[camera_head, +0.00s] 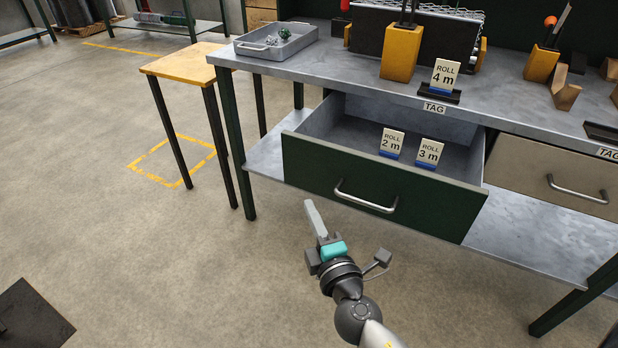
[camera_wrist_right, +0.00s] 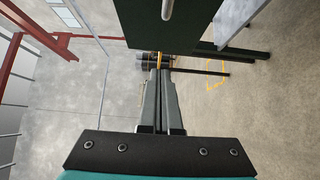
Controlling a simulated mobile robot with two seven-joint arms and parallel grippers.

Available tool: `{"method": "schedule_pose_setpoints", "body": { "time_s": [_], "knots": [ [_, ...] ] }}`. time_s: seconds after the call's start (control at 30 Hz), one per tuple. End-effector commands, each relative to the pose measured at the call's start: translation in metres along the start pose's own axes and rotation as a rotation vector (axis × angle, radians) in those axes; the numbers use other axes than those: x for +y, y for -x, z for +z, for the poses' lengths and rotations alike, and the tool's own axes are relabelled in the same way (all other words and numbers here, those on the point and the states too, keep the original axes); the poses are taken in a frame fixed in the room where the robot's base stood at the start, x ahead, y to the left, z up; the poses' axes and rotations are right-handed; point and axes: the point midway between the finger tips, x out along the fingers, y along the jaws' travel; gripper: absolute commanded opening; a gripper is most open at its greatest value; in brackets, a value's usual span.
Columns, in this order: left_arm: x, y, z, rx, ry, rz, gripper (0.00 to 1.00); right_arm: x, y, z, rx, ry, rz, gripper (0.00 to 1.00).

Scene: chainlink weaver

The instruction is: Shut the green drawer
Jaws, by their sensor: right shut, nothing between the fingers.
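The green drawer (camera_head: 300,158) under the workbench is pulled open, with a curved metal handle (camera_head: 366,197) on its front. Inside it stand two tags, "ROLL 2 m" (camera_head: 391,142) and "ROLL 3 m" (camera_head: 428,152). My right gripper (camera_head: 311,206) is shut and empty, in front of the drawer and apart from it, left of the handle. In the right wrist view, its closed fingers (camera_wrist_right: 159,80) point ahead, and the drawer front (camera_wrist_right: 140,22) with part of the handle (camera_wrist_right: 167,8) shows at the top. My left gripper is not in view.
The workbench (camera_head: 345,62) carries a grey tray (camera_head: 246,50), yellow holders and a "ROLL 4 m" tag (camera_head: 444,76). A beige drawer (camera_head: 530,172) is shut to the right. A yellow-topped stool (camera_head: 180,65) stands at left. The floor before the drawer is clear.

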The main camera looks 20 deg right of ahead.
Motion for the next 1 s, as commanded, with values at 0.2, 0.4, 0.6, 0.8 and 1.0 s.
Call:
{"method": "schedule_pose_setpoints", "body": {
  "time_s": [0.2, 0.4, 0.6, 0.8, 1.0],
  "knots": [
    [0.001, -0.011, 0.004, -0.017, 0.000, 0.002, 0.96, 0.002, -0.037, 0.000, 0.000, -0.001, 0.002, 0.00],
    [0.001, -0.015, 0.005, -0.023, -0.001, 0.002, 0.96, 0.001, -0.067, 0.000, 0.000, -0.002, 0.001, 0.00],
    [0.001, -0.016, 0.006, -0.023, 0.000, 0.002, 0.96, -0.001, -0.086, 0.021, 0.001, 0.001, -0.001, 0.00],
    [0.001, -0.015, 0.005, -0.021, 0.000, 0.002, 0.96, -0.001, -0.093, 0.028, 0.000, -0.001, -0.001, 0.00],
    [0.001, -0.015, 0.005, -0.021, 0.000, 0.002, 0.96, -0.001, -0.093, 0.029, 0.000, -0.002, -0.002, 0.00]
  ]
}}
